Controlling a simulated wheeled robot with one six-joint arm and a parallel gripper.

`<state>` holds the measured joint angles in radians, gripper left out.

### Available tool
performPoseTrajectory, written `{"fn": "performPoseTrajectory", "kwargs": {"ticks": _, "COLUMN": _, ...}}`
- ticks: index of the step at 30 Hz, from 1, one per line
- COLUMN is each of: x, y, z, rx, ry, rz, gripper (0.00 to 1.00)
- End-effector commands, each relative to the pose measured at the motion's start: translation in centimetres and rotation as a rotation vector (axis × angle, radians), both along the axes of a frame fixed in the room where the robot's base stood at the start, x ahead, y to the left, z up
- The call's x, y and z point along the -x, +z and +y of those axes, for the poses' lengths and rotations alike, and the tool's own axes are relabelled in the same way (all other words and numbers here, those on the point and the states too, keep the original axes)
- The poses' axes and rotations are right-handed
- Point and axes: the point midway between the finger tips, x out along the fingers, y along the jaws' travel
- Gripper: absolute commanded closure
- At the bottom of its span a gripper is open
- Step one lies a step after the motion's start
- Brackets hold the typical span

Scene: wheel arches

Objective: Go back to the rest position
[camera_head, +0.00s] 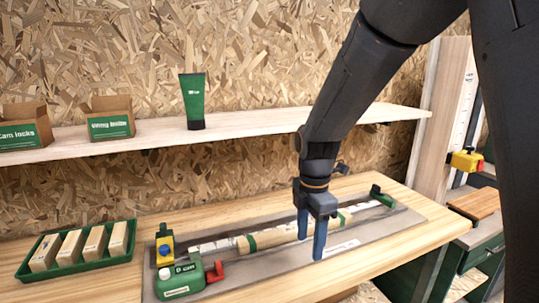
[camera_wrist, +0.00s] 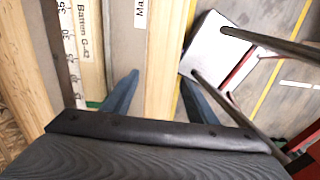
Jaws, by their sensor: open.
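My gripper (camera_head: 312,232) hangs from the dark arm above the bench (camera_head: 351,270), its two blue fingers pointing down and apart. It is open with nothing between the fingers. In the wrist view, my gripper (camera_wrist: 158,92) is over the front edge of the bench. A wooden batten (camera_head: 270,237), marked "Batten G-42" in the wrist view (camera_wrist: 88,45), lies on the grey board (camera_head: 235,283) behind the fingers. A ruler strip (camera_wrist: 69,40) runs along the batten.
A green tray (camera_head: 75,265) holds several blocks. The shelf (camera_head: 240,124) carries two boxes (camera_head: 110,118) and a green tube (camera_head: 193,100).

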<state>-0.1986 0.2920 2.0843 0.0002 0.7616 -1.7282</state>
Motion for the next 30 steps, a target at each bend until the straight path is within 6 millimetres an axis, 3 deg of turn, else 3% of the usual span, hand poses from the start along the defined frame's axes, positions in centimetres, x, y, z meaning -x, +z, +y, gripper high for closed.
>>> {"fn": "performPoseTrajectory", "kwargs": {"ticks": 8, "x": 1.3, "y": -0.2, "z": -0.4, "rx": -0.004, "ry": -0.168, "rz": -0.010, "gripper": 0.47}}
{"fn": "performPoseTrajectory", "kwargs": {"ticks": 17, "x": 3.4, "y": -0.7, "z": -2.6, "rx": -0.015, "ry": -0.513, "rz": -0.027, "gripper": 0.47}}
{"fn": "performPoseTrajectory", "kwargs": {"ticks": 20, "x": 4.6, "y": -1.0, "z": -3.7, "rx": -0.023, "ry": -0.687, "rz": -0.036, "gripper": 0.47}}
{"fn": "performPoseTrajectory", "kwargs": {"ticks": 30, "x": 10.6, "y": -2.4, "z": -7.8, "rx": -0.077, "ry": -1.514, "rz": -0.065, "gripper": 0.47}}
